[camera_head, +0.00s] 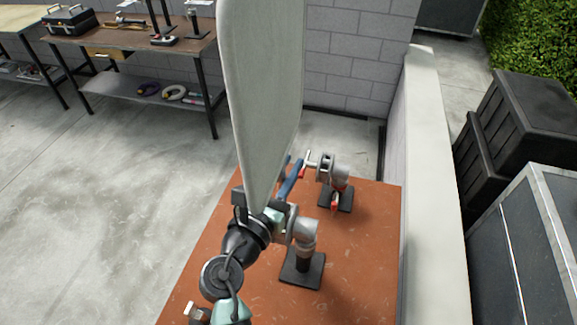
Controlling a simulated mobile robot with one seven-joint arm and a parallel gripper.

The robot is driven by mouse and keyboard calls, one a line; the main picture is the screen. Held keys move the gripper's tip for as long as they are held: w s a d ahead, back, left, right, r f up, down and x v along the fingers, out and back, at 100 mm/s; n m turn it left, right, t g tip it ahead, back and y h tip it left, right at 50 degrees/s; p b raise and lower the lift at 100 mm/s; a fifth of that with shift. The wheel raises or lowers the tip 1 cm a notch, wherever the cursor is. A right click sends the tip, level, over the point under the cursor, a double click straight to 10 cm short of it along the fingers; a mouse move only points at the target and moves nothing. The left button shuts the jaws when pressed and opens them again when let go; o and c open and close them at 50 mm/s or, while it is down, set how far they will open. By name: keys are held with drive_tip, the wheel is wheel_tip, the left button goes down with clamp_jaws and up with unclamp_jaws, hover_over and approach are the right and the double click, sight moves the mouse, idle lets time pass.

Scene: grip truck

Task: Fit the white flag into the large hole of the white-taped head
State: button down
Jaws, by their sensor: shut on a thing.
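The white flag (265,90) is a tall pale panel, upright and slightly tilted, rising past the top of the view. My gripper (262,209) is shut on its lower end, above the orange table. A grey grip head (304,231) stands on a black base just right of my gripper, partly hidden behind it. Whether they touch cannot be told. A second grey head (328,169) stands farther back, with red on its handle. A blue bar (291,181) shows beside the flag. I cannot make out white tape or the large hole on either head.
The orange table (365,265) has bare room at its right and front. A pale low wall (430,180) runs along its right side. Dark cases (530,120) stand beyond the wall. A workbench (130,42) with a toolbox (69,20) and stands is at back left.

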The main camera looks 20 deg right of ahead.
drive_tip(key=shift+f+b, duration=0.3)
drive_tip(key=shift+f, duration=0.15)
drive_tip(key=shift+f+b, duration=0.8)
drive_tip(key=shift+f, duration=0.45)
drive_tip(key=shift+f+b, duration=0.3)
drive_tip(key=shift+f, duration=0.15)
drive_tip(key=shift+f+b, duration=1.25)
drive_tip(key=shift+f, duration=0.8)
drive_tip(key=c, duration=0.7)
unclamp_jaws()
drive_tip(key=shift+c, duration=0.2)
drive_tip(key=shift+f, duration=0.1)
drive_tip(key=shift+s+a, duration=0.1)
